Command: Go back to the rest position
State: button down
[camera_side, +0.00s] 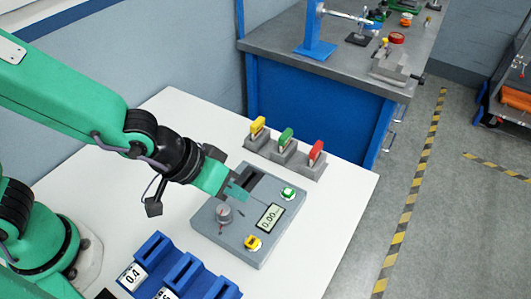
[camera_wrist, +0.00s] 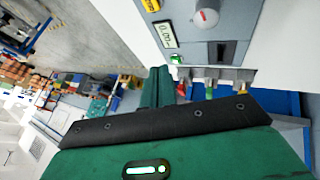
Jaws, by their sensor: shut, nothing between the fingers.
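My gripper (camera_side: 238,190) is shut and empty, above the far-left part of a grey control box (camera_side: 238,247) in the side view. The box has a dark slot, a round knob (camera_side: 224,214), a display reading 0.00 (camera_side: 271,218), a green button (camera_side: 289,193) and a yellow button (camera_side: 253,242). In the wrist view my shut fingers (camera_wrist: 157,85) point up toward the box (camera_wrist: 228,28), whose display and knob show at the top. Whether the fingertips touch the box cannot be told.
Yellow (camera_side: 257,126), green (camera_side: 286,136) and red (camera_side: 316,151) pieces stand in grey holders behind the box. A blue slotted rack (camera_side: 180,272) with a 0.4 label sits at the front. A blue workbench (camera_side: 310,110) with tools stands behind the white table (camera_side: 345,205).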

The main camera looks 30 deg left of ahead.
jog(key=w+a+r+t+y, duration=0.1)
jog(key=a+r, duration=0.2)
jog(key=a, duration=0.4)
jog(key=w+a+r+y, duration=0.1)
jog(key=a+r, duration=0.3)
jog(key=a, duration=0.3)
jog(key=s+a+r+y, duration=0.1)
jog(key=s+a+r, duration=0.1)
jog(key=a, duration=0.4)
jog(key=s+a+r+n+y, duration=0.1)
jog(key=s+a+r+y, duration=0.1)
jog(key=s+a, duration=0.2)
jog(key=a, duration=0.3)
jog(key=shift+s+r, duration=0.2)
jog(key=shift+s, duration=0.2)
jog(key=c, duration=2.2)
grip_release()
